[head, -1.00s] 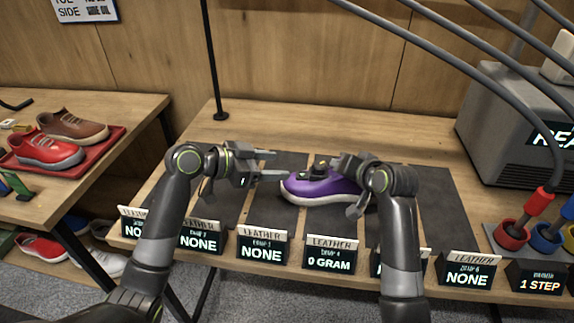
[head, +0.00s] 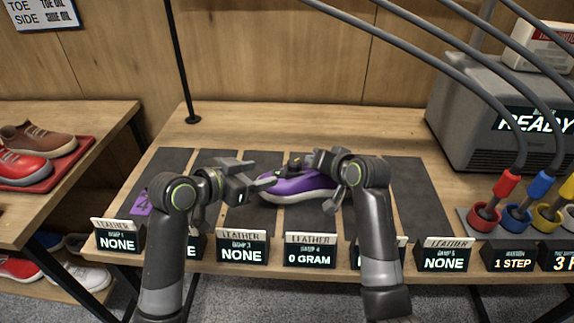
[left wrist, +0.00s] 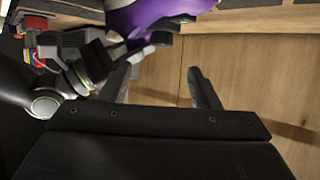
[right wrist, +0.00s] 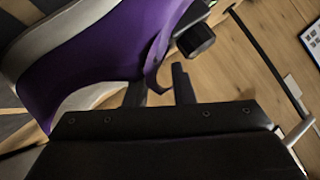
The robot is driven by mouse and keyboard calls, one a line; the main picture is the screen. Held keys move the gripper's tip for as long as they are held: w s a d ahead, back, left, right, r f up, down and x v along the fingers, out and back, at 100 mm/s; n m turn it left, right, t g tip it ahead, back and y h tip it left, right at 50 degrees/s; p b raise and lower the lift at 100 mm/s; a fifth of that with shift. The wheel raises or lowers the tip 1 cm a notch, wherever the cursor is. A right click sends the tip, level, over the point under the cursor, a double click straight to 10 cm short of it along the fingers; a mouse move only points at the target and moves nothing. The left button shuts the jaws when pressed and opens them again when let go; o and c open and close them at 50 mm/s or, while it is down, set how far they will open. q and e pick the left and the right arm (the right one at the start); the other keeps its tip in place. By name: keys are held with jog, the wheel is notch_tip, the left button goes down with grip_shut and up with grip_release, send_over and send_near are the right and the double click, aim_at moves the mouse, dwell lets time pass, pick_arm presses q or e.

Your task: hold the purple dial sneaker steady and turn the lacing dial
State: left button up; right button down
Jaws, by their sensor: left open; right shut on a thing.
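The purple sneaker (head: 298,186) with a pale sole lies on a dark mat strip of the bench in the head view, toe to the left.
Display signs (head: 310,250) line the bench's front edge. A purple card (head: 142,206) lies on the left mat strip. A grey machine (head: 500,110) and coloured cups (head: 486,218) stand at right. A red tray (head: 75,165) with shoes is on the left table.

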aim_at(289, 165)
pick_arm(q)
jog(key=shift+n+t, duration=0.3)
jog(key=shift+n, duration=0.1)
jog(key=x, duration=1.1)
jog(key=shift+w+d+f, duration=0.2)
jog(key=c, duration=1)
